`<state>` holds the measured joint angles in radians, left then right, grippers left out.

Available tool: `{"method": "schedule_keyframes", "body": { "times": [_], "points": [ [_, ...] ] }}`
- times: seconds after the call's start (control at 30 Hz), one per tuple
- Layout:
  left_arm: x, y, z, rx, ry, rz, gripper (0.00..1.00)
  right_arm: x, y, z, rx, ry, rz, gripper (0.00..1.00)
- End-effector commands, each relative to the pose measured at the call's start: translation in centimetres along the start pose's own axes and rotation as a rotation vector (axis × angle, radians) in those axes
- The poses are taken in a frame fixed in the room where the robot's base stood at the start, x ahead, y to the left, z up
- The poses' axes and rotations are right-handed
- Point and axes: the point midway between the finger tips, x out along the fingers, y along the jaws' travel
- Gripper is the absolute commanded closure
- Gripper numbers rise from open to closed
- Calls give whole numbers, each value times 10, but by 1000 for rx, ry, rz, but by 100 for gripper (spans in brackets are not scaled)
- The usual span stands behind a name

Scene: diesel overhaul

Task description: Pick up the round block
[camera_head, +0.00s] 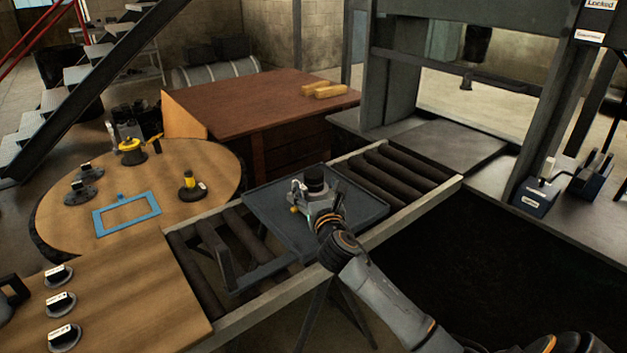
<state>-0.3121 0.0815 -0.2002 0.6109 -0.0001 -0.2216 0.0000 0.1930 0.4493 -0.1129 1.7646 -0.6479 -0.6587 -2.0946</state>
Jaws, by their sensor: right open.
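A small dark round block (314,177) is in the grey tray (268,215) on the roller conveyor. My right arm comes in from the lower right, and its gripper (308,193) is over the tray, right at the round block. The right gripper is open. Its fingers partly overlap the block, and I cannot tell whether they touch it. The block's lower part is hidden by the gripper. My left gripper is not in view.
A round wooden table (170,235) at left holds a blue frame (127,213), yellow and black parts, and labelled dark pieces. More labelled pieces stand on the near wooden table (130,300). A brown desk (250,105) stands behind. A press frame (395,75) rises at right.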

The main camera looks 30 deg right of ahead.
Motion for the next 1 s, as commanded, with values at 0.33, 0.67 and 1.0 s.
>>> {"method": "schedule_keyframes", "body": {
  "times": [0.33, 0.67, 1.0],
  "points": [
    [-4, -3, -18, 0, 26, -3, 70, 36, -4, 5, 3, -1, -1, 22],
    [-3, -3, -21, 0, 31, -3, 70, 60, -5, 4, 1, -1, 1, 22],
    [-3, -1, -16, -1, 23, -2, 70, 60, -5, 4, 0, 0, 1, 63]
  ]
}}
